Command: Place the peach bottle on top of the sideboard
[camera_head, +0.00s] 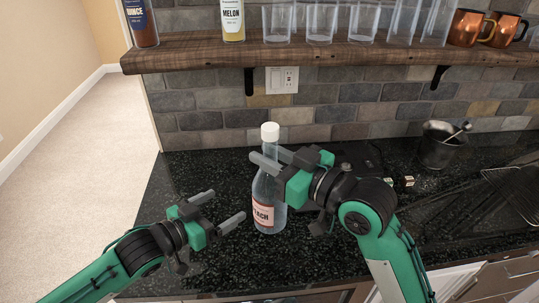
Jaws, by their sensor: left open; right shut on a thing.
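The peach bottle (265,216) is clear with a white cap and a pink label reading "ACH" in the visible part. It is upright at the black speckled counter (185,262); I cannot tell whether its base touches the surface. My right gripper (259,157) is shut on the bottle near its neck and shoulder, coming from the right. My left gripper (222,208) is open and empty, low to the left of the bottle, with its fingers pointing toward it. I cannot tell which piece of furniture is the sideboard.
A wooden shelf (330,52) above holds a melon bottle (233,20), a dark-labelled bottle (142,22), several glasses and copper mugs (468,27). A dark bucket (438,146), small dice-like cubes (408,181) and a black rack (512,195) are on the right. Carpet (105,130) is open at left.

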